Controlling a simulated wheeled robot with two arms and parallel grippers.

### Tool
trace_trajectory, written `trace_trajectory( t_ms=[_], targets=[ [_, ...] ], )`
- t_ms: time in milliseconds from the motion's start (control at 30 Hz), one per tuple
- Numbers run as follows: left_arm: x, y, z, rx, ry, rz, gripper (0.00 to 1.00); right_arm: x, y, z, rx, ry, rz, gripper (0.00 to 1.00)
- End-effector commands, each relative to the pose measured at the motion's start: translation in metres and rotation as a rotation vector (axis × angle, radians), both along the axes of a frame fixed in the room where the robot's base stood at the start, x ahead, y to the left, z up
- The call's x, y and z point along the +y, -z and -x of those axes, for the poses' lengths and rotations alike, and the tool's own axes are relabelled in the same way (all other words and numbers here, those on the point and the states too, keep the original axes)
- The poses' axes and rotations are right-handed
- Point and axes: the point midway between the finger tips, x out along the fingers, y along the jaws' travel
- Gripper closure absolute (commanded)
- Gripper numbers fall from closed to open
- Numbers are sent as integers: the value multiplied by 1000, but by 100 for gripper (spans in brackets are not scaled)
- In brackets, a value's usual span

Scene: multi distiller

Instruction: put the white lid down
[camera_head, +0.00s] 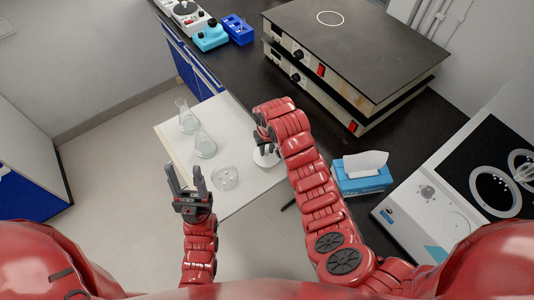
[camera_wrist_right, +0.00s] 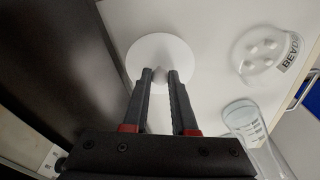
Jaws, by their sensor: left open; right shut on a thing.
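The white lid (camera_wrist_right: 150,50) is a round disc with a small knob, seen from above in the right wrist view. My right gripper (camera_wrist_right: 160,76) is shut on its knob. In the head view the lid (camera_head: 267,159) is partly hidden by my right gripper (camera_head: 263,140), over the right part of the white board (camera_head: 240,123). I cannot tell whether the lid touches the board. My left gripper (camera_head: 184,180) is open and empty, in front of the board's left side.
A clear glass vessel (camera_head: 225,178) stands on the board left of the lid. A blue tissue box (camera_head: 360,183) and a large hot plate (camera_head: 340,50) are on the black bench to the right.

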Motion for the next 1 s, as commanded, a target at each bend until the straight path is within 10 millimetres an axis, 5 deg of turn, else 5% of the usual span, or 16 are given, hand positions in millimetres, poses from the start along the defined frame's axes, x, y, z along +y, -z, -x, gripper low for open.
trace_trajectory(
  t_ms=[300, 700, 733, 800, 867, 1000],
  targets=[
    [0, -19, 0, 0, 0, 0, 50, 0, 28, 1, 2, 0, 2, 100],
    [0, -13, 0, 0, 0, 0, 50, 0, 38, 1, 1, 1, 1, 100],
    [0, -15, 0, 0, 0, 0, 50, 0, 36, 1, 1, 0, 1, 69],
    [0, -15, 0, 0, 0, 0, 50, 0, 36, 1, 1, 0, 1, 57],
    [0, -15, 0, 0, 0, 0, 50, -1, 36, 1, 1, 0, 1, 46],
    [0, -15, 0, 0, 0, 0, 50, -1, 35, 1, 1, 1, 1, 45]
  ],
)
